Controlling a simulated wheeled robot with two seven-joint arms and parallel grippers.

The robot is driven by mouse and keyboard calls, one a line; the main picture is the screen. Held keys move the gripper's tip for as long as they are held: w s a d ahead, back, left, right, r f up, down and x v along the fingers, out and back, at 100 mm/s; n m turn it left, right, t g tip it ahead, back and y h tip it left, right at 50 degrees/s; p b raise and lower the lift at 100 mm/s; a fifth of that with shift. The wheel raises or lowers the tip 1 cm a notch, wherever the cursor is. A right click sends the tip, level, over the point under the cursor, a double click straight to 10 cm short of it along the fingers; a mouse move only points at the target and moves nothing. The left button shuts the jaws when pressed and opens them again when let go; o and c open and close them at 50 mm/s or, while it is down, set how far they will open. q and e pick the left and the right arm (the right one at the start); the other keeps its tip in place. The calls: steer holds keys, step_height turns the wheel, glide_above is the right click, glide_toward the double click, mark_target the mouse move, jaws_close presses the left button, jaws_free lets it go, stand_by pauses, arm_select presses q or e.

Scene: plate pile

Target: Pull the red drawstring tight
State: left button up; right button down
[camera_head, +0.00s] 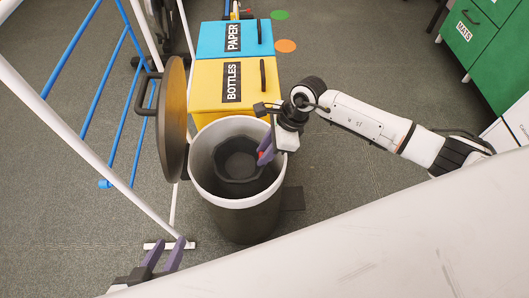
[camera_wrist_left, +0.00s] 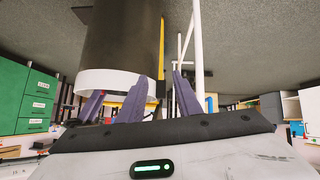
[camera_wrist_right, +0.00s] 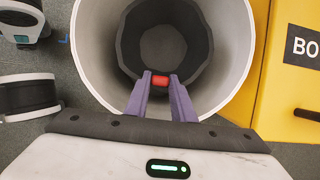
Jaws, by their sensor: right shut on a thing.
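The red drawstring (camera_wrist_right: 160,80) shows as a short red piece between the fingertips of my right gripper (camera_wrist_right: 161,88), which is shut on it. In the head view the right gripper (camera_head: 265,153) is at the right inner side of the bin's mouth. The round bin (camera_head: 245,222) has a white rim, and a black bag (camera_head: 238,165) lies inside it. My left gripper (camera_head: 165,256) is low at the front left, apart from the bin, with its fingers spread and empty; it also shows in the left wrist view (camera_wrist_left: 160,82).
A round brown lid (camera_head: 174,118) with a handle stands upright at the bin's left. A yellow BOTTLES box (camera_head: 205,80) and a blue PAPER box (camera_head: 211,40) stand behind. A white-and-blue rack (camera_head: 100,150) is at left. Floor right of the bin is mostly clear.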

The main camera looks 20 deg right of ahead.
step_height(320, 180, up, 4)
steer(key=shift+r+p, duration=0.25)
steer(key=shift+p, duration=0.7)
steer(key=shift+f, duration=0.15)
steer(key=c, duration=1.5)
jaws_free()
steer(key=p+v, duration=0.1)
steer(key=v, duration=0.9)
steer(key=shift+d+p, duration=0.1)
steer(key=shift+p, duration=0.2)
